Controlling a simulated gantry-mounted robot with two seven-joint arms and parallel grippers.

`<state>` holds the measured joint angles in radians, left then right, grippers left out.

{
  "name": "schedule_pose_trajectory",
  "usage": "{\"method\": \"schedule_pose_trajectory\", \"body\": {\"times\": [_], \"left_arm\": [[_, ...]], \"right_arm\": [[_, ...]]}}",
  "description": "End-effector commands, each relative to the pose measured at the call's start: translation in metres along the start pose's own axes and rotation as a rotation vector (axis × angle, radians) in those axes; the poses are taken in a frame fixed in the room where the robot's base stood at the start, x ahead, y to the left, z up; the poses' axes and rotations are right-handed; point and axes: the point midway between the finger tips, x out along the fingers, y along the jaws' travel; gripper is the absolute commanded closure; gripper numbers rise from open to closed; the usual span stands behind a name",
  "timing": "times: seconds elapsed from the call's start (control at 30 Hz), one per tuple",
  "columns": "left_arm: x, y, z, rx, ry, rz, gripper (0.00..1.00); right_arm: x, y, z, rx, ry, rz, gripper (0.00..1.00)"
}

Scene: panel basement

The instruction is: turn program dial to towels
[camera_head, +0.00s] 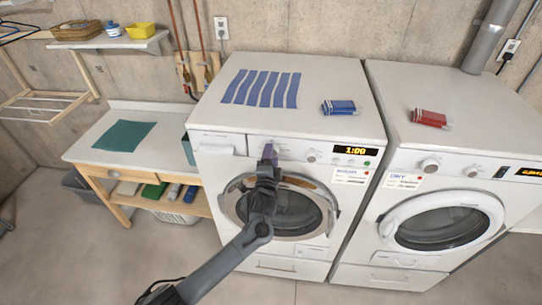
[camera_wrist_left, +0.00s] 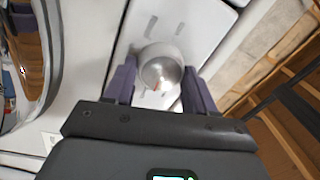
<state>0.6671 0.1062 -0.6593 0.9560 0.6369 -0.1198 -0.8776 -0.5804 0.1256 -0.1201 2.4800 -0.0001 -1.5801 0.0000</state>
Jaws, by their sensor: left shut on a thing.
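The washer (camera_head: 300,110) stands in the middle of the head view, with a lit display (camera_head: 354,150) reading 1:00. My left gripper (camera_head: 269,153) is at the left part of its control panel. In the left wrist view a round, pale metallic dial (camera_wrist_left: 160,68) sits between the two purple fingers of the gripper (camera_wrist_left: 160,90), which is shut on it. In the head view the gripper hides this dial. The dial's setting and any labels are too small to read. My right gripper is out of view.
The dryer (camera_head: 455,110) stands right of the washer, with knobs and a red pack (camera_head: 430,118) on top. A blue striped cloth (camera_head: 262,88) and blue pack (camera_head: 339,107) lie on the washer. A bench (camera_head: 85,150) with a green cloth stands left.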

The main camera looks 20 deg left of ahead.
Motion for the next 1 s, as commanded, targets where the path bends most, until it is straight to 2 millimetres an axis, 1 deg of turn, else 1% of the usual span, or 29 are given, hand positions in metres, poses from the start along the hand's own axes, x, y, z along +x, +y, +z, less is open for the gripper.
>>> {"method": "schedule_pose_trajectory", "body": {"times": [0.2, 0.67, 0.7, 0.87, 1.0], "left_arm": [[0.0002, -0.0009, -0.0002, 0.058, 0.005, -0.001, 0.75], [0.0001, -0.0006, -0.0002, 0.071, 0.007, -0.001, 0.75], [0.0001, -0.0006, -0.0002, 0.07, 0.007, -0.001, 0.43], [0.0, -0.0005, -0.0001, 0.07, 0.006, 0.0, 0.19], [0.0, -0.0002, 0.0, 0.07, 0.006, 0.0, 0.19]], "right_arm": [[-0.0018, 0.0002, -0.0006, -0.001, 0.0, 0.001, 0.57], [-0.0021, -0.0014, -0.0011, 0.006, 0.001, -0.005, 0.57], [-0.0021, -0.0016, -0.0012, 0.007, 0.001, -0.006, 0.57], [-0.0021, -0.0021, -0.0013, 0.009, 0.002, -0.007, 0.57], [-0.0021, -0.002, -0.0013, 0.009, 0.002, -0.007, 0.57]]}}
